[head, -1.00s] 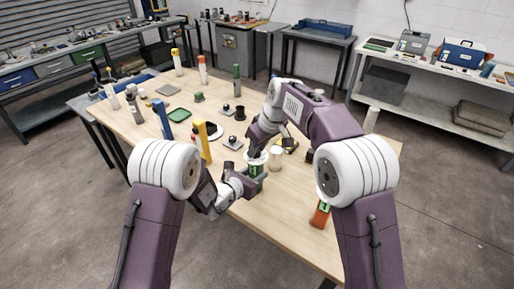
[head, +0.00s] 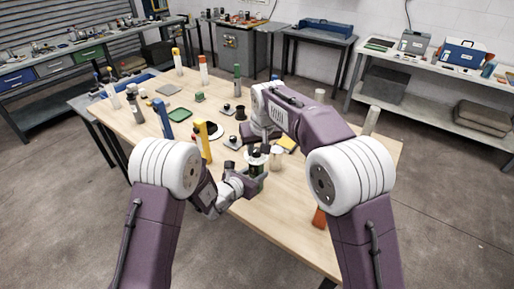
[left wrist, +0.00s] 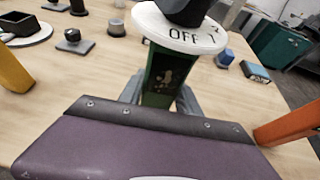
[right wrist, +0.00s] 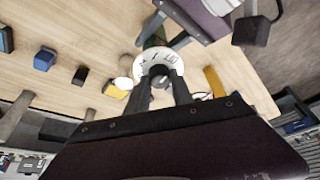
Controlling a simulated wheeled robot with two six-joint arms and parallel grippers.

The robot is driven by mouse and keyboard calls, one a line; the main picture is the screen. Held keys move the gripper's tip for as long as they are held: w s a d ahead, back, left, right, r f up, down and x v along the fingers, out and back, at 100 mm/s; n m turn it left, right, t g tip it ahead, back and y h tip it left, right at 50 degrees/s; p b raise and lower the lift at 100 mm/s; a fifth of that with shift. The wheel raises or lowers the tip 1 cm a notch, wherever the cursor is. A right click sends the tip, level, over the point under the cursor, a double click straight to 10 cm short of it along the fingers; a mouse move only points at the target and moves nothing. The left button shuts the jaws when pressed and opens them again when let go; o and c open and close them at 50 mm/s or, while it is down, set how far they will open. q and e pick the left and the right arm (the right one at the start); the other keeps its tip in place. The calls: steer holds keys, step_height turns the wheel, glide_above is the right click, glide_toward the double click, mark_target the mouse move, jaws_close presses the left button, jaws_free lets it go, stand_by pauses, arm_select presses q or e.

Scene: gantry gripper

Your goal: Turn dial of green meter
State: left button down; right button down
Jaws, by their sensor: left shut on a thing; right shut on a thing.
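The green meter (head: 257,183) stands upright near the table's front edge. It has a dark green body (left wrist: 160,75) and a round white face (left wrist: 165,30) marked "OFF" and "1". A black dial (left wrist: 185,10) sits on top of the face. My left gripper (head: 252,182) is shut on the green body, below the face. My right gripper (right wrist: 160,82) is above the meter and shut on the black dial, with one finger on each side. The fingers partly hide the dial and part of the face.
A yellow upright thing (head: 201,143) and a blue one (head: 163,122) stand to the left. A pale cylinder (head: 276,158) is close on the right, with an orange thing (head: 320,217) farther right. Several small things cover the table behind.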

steer(key=shift+m, duration=0.4)
steer(key=c, duration=1.1)
jaws_free()
steer(key=shift+r, duration=0.15)
steer(key=a+v, duration=0.1)
steer(key=v, duration=1)
steer(key=shift+s+d+r, duration=0.3)
steer(key=shift+d+r, duration=0.05)
steer(key=shift+d, duration=0.05)
